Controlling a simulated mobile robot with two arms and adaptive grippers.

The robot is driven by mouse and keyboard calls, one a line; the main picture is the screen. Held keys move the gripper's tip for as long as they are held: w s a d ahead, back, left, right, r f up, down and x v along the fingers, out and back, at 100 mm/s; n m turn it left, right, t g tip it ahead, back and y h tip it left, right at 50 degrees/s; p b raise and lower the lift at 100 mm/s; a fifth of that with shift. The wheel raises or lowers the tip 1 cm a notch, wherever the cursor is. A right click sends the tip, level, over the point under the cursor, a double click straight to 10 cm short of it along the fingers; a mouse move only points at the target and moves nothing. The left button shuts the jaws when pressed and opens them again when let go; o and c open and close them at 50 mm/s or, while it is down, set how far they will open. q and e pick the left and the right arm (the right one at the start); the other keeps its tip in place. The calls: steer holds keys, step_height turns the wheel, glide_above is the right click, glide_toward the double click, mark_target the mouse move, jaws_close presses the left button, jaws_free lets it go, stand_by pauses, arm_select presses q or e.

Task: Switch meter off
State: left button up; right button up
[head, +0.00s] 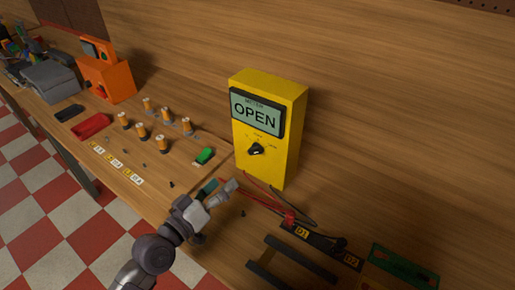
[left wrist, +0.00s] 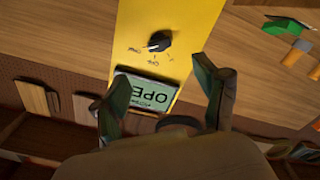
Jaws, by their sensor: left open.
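The yellow meter (head: 272,165) stands upright on the bench against the wooden wall. Its screen (head: 256,112) reads OPEN. Its black dial (head: 256,149) sits below the screen, among small position labels too fine to read surely. In the left wrist view, the meter appears upside down, with the dial (left wrist: 159,41) above the partly hidden screen (left wrist: 150,93). My left gripper (head: 221,188) is open and empty, below and left of the dial, apart from it. In the left wrist view, the dial lies just beyond the fingertips (left wrist: 163,68). My right gripper is not in view.
Red and black leads (head: 288,213) lie at the meter's foot. A red tray (head: 92,126) and orange box (head: 107,80) are farther left. A green board (head: 404,266) lies at the right front.

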mark_target(253, 153)
arm_select(q)
steer(key=p+x, duration=0.1)
steer(key=x, duration=0.9)
steer(key=shift+w+d+r+p, duration=0.1)
steer(key=shift+w+d+p, duration=0.2)
steer(key=shift+p, duration=0.1)
steer(key=shift+w+d, duration=0.2)
steer(key=shift+w, duration=0.15)
steer(key=shift+w+d, duration=0.3)
steer(key=shift+w, duration=0.1)
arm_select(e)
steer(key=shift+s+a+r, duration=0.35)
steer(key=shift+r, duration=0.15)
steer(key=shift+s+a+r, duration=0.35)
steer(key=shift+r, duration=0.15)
arm_select(q)
steer(key=c, duration=1.2)
steer(key=shift+o, duration=0.2)
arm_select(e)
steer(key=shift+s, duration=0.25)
